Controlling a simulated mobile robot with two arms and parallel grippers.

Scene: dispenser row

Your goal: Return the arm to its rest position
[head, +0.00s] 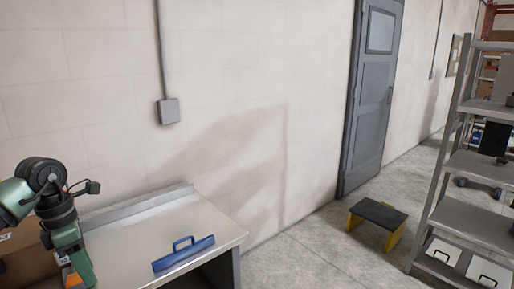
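My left arm comes in from the left edge, dark green and black, bent over the left end of the grey worktop (150,225). My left gripper (73,268) points down at the lower left, close to a brown cardboard box (25,262). Its fingertips do not show clearly, so I cannot tell whether it is open or shut, or whether it touches the box. My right gripper is not in view.
A blue bar with a handle (184,253) lies near the worktop's front edge. A black and yellow step stool (379,215) stands on the floor before a grey door (374,95). A metal shelf rack (470,170) stands at right. Floor between is clear.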

